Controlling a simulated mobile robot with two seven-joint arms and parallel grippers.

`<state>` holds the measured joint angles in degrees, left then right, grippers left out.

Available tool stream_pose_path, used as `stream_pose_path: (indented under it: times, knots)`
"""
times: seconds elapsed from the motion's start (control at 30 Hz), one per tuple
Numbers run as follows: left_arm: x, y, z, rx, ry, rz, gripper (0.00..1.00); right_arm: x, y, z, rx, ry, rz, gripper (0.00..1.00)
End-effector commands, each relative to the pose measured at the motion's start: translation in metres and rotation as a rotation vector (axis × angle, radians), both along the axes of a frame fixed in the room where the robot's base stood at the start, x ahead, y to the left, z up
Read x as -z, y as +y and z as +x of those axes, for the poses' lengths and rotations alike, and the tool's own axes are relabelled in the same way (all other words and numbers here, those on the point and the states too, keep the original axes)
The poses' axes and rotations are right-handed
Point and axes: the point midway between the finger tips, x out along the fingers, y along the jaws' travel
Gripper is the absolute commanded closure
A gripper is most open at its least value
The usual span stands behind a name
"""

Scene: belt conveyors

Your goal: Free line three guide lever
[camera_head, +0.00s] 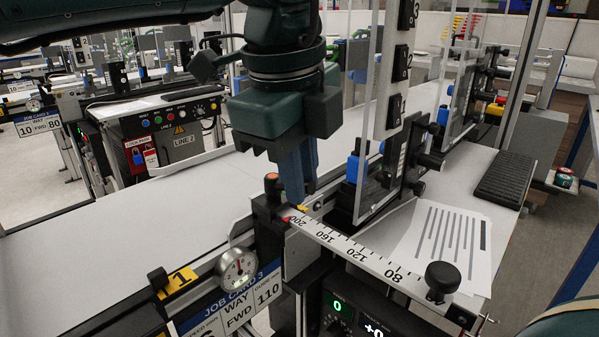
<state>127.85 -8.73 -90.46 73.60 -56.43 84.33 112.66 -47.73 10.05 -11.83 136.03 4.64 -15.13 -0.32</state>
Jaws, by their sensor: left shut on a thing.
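My left gripper (296,190) comes down from the top centre, its blue-grey fingers together at the far end of the guide scale. It is shut on what appears to be the line three guide lever, mostly hidden by the fingers. A black post with an orange-red top (271,181) stands just left of the fingers. The white guide scale (345,243) is marked from 200 near the fingers to 80 near a black round knob (442,277). Job card 3 (236,302) hangs at the front below. My right gripper is not in view.
The white belt (130,225) is bare. Clear upright panels and black brackets (405,150) stand close right of the gripper. A printed sheet (447,238) lies at right.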

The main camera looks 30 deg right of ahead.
Motion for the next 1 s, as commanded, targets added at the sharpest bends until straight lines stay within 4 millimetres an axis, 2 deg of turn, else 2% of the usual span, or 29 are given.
stream_pose_path:
  times: [0.17, 0.2, 0.43, 0.67, 0.77, 0.87, 1.0]
  knots:
    - [-0.002, 0.0, 0.001, -0.001, -0.002, -0.004, 1.0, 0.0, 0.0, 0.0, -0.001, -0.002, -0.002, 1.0]
    - [-0.002, 0.0, 0.001, -0.001, -0.002, -0.004, 0.84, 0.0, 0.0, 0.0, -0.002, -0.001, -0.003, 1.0]
    - [-0.001, 0.0, 0.001, 0.0, -0.001, -0.002, 0.65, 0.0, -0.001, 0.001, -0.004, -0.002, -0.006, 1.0]
    - [-0.001, 0.0, 0.0, 0.001, -0.001, -0.001, 0.65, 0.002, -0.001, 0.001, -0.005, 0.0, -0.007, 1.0]
    - [-0.007, 0.001, 0.0, 0.0, -0.002, -0.001, 0.65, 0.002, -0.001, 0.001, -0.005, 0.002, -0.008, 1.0]
    - [-0.02, 0.003, -0.001, -0.001, -0.003, -0.003, 0.65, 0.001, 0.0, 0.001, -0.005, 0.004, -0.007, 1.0]
    - [-0.051, 0.008, -0.004, 0.0, -0.004, -0.003, 0.65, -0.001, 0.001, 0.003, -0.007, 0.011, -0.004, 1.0]
